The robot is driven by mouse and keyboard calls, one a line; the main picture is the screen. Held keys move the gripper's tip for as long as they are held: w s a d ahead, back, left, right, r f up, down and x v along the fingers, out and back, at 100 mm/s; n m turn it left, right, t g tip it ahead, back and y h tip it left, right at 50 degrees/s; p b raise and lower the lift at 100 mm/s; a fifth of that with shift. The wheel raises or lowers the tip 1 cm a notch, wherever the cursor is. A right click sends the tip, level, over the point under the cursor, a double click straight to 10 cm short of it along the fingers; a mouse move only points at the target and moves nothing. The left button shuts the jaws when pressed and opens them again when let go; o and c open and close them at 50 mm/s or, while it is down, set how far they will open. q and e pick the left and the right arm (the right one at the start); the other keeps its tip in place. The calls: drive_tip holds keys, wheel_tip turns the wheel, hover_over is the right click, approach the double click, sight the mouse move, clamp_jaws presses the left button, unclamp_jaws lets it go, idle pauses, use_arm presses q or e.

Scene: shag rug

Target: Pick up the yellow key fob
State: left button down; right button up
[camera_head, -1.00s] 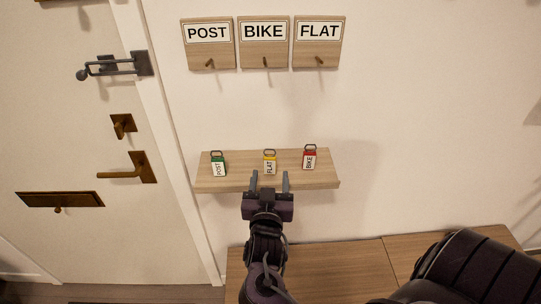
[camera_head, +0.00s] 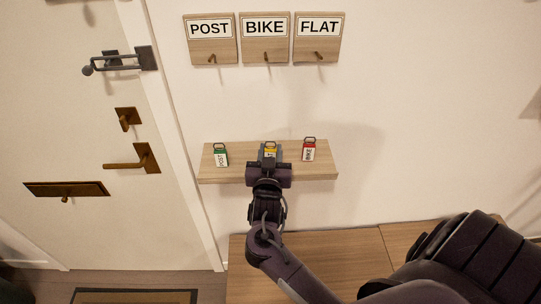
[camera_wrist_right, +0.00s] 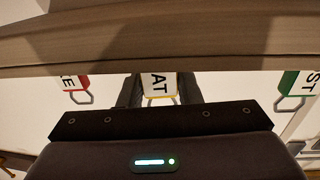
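The yellow key fob (camera_head: 270,150), labelled FLAT, is on the wooden wall shelf (camera_head: 235,174), between the green POST fob (camera_head: 220,156) and the red BIKE fob (camera_head: 309,151). My right gripper (camera_head: 270,155) reaches over the shelf's front edge with a finger on each side of the yellow fob. In the right wrist view the fob (camera_wrist_right: 160,86) fills the space between the dark fingers, with no clear gap, so the gripper looks shut on it. The fob's lower part is hidden in the head view. My left gripper is not in view.
Three wall plaques with pegs, POST (camera_head: 211,50), BIKE (camera_head: 265,52) and FLAT (camera_head: 317,52), hang above the shelf. A door with a handle (camera_head: 133,162) is at the left. A wooden surface (camera_head: 330,262) lies below the shelf. The wall between shelf and plaques is clear.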

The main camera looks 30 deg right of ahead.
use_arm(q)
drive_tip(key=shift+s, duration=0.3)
use_arm(e)
drive_tip(key=c, duration=0.5)
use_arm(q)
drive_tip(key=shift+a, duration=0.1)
use_arm(e)
drive_tip(key=shift+r, duration=0.1)
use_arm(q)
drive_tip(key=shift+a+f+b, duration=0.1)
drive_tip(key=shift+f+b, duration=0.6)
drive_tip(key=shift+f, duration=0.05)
use_arm(e)
wheel_tip(320, 180, up, 20)
